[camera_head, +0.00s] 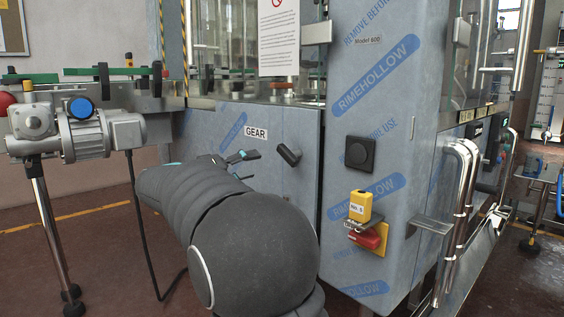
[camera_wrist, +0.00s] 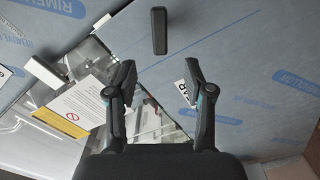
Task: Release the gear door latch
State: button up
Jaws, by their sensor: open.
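The grey-blue gear door (camera_head: 215,135) carries a white GEAR label (camera_head: 256,133) and, at its upper right, a dark latch handle (camera_head: 288,155) that sits tilted in the head view. In the wrist view the latch (camera_wrist: 159,30) is a dark upright bar beyond the fingertips, roughly centred between them. My gripper (camera_head: 243,157) is in front of the door, left of the latch and apart from it. In the wrist view my gripper (camera_wrist: 158,76) is open with nothing between its fingers; the right finger partly covers the GEAR label (camera_wrist: 182,93).
A motor (camera_head: 95,133) stands at the left. A shiny tubular handle (camera_head: 463,190) juts out at the right.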

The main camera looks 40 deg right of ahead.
aim_at(285, 156)
jog(key=d, duration=0.9)
jog(key=w+d, duration=0.1)
jog(key=d, duration=0.3)
jog(key=shift+d, duration=0.3)
grip_shut()
